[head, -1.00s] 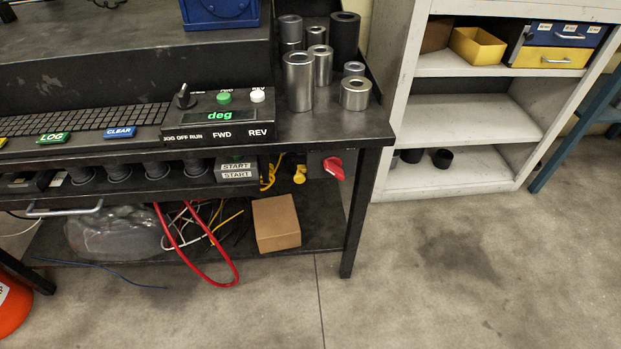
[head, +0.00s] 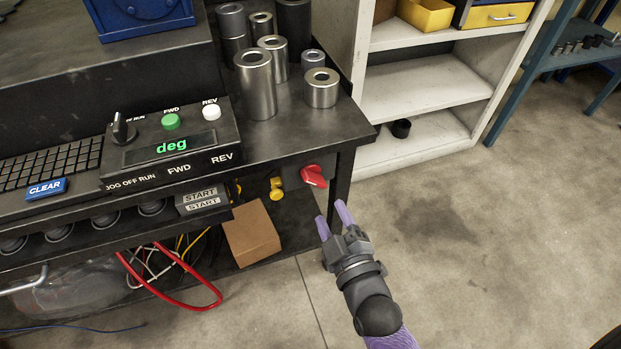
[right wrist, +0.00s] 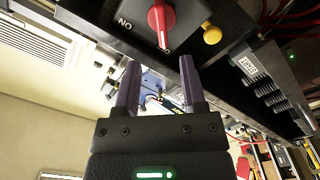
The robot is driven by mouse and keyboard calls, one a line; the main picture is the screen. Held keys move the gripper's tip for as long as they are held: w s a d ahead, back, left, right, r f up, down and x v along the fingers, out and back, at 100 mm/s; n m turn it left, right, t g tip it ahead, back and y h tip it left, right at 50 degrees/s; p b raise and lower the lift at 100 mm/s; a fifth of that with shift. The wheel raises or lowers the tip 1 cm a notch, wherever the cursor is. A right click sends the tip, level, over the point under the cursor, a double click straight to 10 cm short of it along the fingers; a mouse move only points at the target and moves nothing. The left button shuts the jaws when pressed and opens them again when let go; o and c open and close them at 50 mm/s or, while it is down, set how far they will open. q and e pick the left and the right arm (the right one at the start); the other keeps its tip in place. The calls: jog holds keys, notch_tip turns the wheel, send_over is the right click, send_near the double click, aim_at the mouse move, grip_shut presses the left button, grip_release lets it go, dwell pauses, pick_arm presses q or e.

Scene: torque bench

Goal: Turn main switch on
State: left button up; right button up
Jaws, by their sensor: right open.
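The main switch is a red rotary knob (head: 314,176) on a dark grey box under the right end of the bench top. In the right wrist view the red knob (right wrist: 161,22) is at the top, with a label reading "NO" beside it. My right gripper (head: 333,217) is open and empty, just below and slightly right of the knob, apart from it. In the right wrist view its two purple fingers (right wrist: 160,82) point up toward the knob with a gap between them. My left gripper is not in view.
A yellow knob (head: 277,189) sits just left of the switch. The bench leg (head: 342,190) stands close to my fingers. A cardboard box (head: 251,234) is on the lower shelf. Metal cylinders (head: 256,85) stand on the bench top. The floor at right is clear.

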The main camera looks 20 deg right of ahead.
aim_at(317, 185)
jog(key=w+b, duration=0.1)
jog(key=w, duration=0.1)
jog(key=w+b, duration=0.1)
jog(key=w, duration=0.4)
jog(key=shift+a+f+b, duration=0.1)
jog(key=shift+f+b, duration=0.15)
jog(key=shift+b, duration=0.15)
jog(key=shift+w+r, duration=0.1)
jog(key=shift+w, duration=0.25)
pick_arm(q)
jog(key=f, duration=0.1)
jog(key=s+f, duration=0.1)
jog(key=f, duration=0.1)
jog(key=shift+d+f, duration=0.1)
pick_arm(e)
grip_shut()
